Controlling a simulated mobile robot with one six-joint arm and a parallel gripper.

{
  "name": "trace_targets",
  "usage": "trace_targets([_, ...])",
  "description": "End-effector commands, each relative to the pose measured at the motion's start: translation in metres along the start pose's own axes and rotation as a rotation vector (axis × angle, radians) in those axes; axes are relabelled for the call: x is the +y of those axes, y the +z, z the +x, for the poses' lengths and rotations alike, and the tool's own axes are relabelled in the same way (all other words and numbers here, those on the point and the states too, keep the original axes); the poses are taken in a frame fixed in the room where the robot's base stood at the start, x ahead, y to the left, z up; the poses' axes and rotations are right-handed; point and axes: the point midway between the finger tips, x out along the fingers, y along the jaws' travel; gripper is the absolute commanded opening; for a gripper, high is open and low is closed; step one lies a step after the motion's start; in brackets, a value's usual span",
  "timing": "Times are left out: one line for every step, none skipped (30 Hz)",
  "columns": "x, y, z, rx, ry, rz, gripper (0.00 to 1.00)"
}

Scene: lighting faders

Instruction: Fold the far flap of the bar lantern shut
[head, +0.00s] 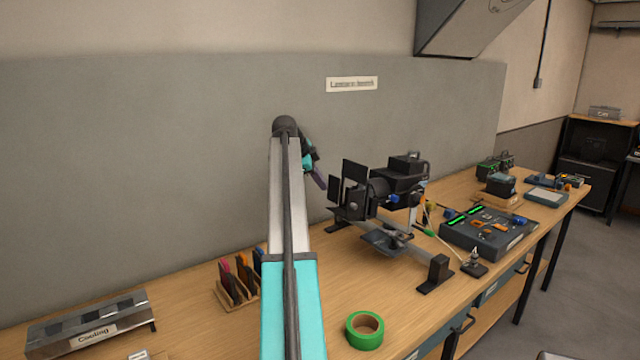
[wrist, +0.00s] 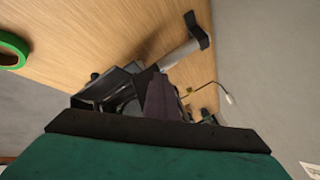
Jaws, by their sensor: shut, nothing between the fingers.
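The bar lantern (head: 398,188) is a black lamp on a low stand on the bench, its front toward the left. Dark flaps stand out around its front: a raised one (head: 354,172) and a narrower one (head: 335,191) further left. I cannot be sure which is the far flap. My gripper (head: 319,182) is shut and empty, with purple-grey fingers pointing down, just left of the flaps in the head view. In the wrist view the shut fingers (wrist: 162,88) overlap the lantern (wrist: 118,92) and hide part of it. Contact cannot be told.
Green tape (head: 365,330) lies at the bench's front. A rack of coloured pieces (head: 237,288) and a metal unit labelled Cooling (head: 90,322) are at left. A fader desk (head: 488,231) stands right of the lantern. The grey wall panel (head: 150,160) is close behind.

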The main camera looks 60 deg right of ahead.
Motion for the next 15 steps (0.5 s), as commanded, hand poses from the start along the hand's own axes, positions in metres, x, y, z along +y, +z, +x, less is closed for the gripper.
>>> trace_targets([-0.005,-0.004,0.001,0.008,-0.012,0.002,0.00])
trace_targets([-0.005,-0.004,0.001,0.008,-0.012,0.002,0.00])
trace_targets([-0.004,-0.005,0.001,0.008,-0.012,0.002,0.00])
trace_targets([-0.004,-0.005,0.001,0.008,-0.012,0.003,0.00])
trace_targets([-0.004,-0.005,0.001,0.008,-0.012,0.003,0.00])
trace_targets([-0.003,-0.006,0.001,0.009,-0.012,0.003,0.00])
trace_targets([-0.002,-0.007,0.001,0.009,-0.012,0.003,0.00])
trace_targets([-0.001,-0.007,0.001,0.009,-0.012,0.003,0.00])
trace_targets([0.000,-0.008,0.001,0.009,-0.012,0.003,0.00])
trace_targets([0.001,-0.009,0.001,0.009,-0.012,0.003,0.00])
trace_targets([0.002,-0.010,0.001,0.009,-0.012,0.004,0.00])
trace_targets([0.003,-0.011,0.001,0.010,-0.011,0.004,0.00])
trace_targets([0.004,-0.011,0.001,0.010,-0.011,0.004,0.00])
trace_targets([0.005,-0.012,0.001,0.010,-0.010,0.004,0.00])
trace_targets([0.007,-0.013,0.001,0.010,-0.009,0.004,0.00])
